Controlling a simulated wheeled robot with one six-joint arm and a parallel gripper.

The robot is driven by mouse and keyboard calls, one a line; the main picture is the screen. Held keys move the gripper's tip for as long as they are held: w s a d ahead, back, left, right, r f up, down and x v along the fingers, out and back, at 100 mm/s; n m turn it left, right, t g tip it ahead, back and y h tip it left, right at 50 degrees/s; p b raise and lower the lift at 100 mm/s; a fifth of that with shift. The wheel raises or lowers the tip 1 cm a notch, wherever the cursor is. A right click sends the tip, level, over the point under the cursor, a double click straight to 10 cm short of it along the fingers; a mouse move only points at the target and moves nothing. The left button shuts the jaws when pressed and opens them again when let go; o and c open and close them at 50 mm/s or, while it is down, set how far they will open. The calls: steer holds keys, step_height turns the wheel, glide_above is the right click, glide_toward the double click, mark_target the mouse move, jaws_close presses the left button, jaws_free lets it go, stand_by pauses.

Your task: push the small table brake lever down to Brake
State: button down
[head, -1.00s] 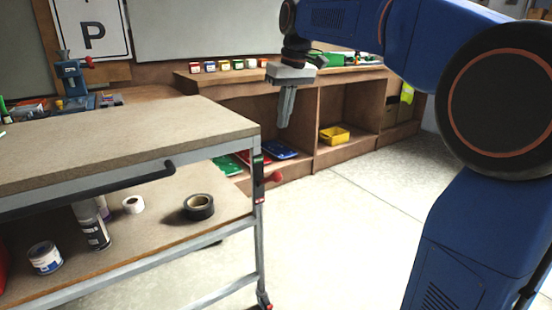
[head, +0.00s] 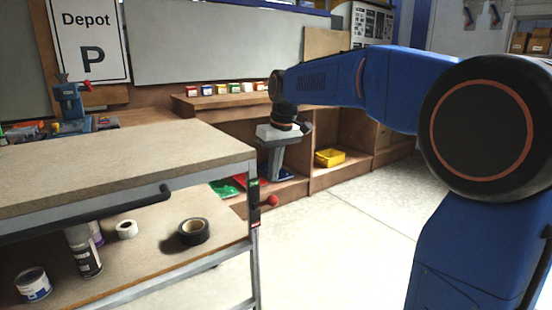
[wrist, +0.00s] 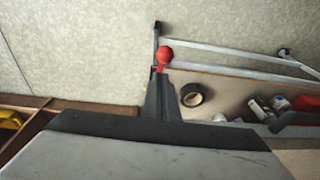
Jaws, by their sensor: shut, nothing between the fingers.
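The small table (head: 110,165) is a wheeled cart with a wooden top and grey metal frame, at the left in the head view. A dark brake plate (head: 254,203) with a green mark at its top and a red mark at its bottom is on its right leg. The brake lever's red knob (head: 271,200) sticks out to the right of the plate, about mid-height. My gripper (head: 272,178) is shut and empty, pointing down, and appears just above the knob. In the wrist view the red knob (wrist: 165,55) shows just beyond my fingertips (wrist: 160,76). I cannot tell whether they touch.
The table's lower shelf holds a black tape roll (head: 194,231), a white roll (head: 127,229) and cans. A wooden shelf unit (head: 310,185) with a yellow bin (head: 330,158) stands behind. The floor (head: 350,240) to the right of the table is clear.

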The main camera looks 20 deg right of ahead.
mark_target(266, 204)
steer(key=shift+s+a+f, duration=0.1)
steer(key=shift+s+f, duration=0.2)
steer(key=shift+f, duration=0.65)
steer(key=shift+s+a+f, duration=0.1)
steer(key=shift+s+f, duration=0.15)
steer(key=shift+f, duration=0.7)
